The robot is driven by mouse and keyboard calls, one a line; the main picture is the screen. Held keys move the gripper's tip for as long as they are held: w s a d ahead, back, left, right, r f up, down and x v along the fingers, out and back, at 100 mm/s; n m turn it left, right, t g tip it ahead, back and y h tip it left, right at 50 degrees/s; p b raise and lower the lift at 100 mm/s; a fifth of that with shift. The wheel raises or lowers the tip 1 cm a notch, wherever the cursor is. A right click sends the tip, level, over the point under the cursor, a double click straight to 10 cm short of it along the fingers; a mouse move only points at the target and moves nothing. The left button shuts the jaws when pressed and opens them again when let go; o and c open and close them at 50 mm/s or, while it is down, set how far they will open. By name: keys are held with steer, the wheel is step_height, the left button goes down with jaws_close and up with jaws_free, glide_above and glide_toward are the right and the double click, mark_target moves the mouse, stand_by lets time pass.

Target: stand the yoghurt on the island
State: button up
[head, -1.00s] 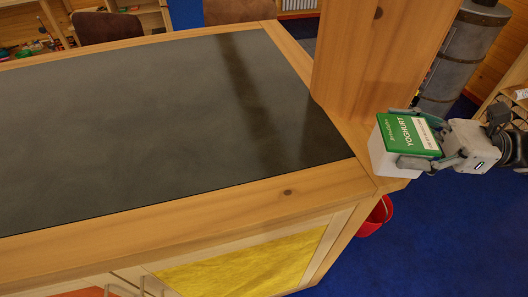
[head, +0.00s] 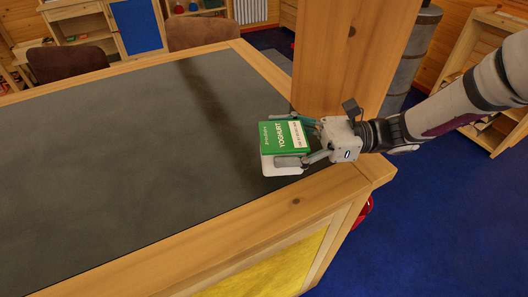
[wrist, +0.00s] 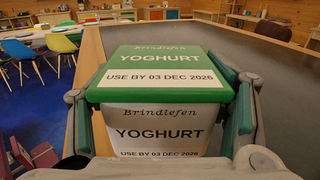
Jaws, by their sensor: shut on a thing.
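The yoghurt (head: 277,142) is a white tub with a green lid and a white label. My gripper (head: 292,143) is shut on it, one finger on each side, and the tub is upright. In the head view it is over the right end of the island (head: 150,150), which has a dark top with a wooden border. I cannot tell whether the tub's base touches the top. In the wrist view the yoghurt (wrist: 160,100) fills the middle between the fingers and hides what lies beneath it.
A wooden post (head: 352,55) rises from the island's right end, just behind my gripper. The dark top left of the yoghurt is clear. Brown chairs (head: 203,32) stand along the far side. A wooden shelf (head: 490,75) stands at the right.

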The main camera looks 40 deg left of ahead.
steer(key=shift+x, duration=1.1)
steer(key=f, duration=0.1)
steer(key=f+p, duration=0.1)
steer(key=f, duration=0.1)
steer(key=shift+a, duration=0.4)
steer(key=shift+f, duration=0.4)
steer(key=shift+f, duration=0.2)
steer(key=o, duration=1.7)
steer(key=shift+c, duration=0.2)
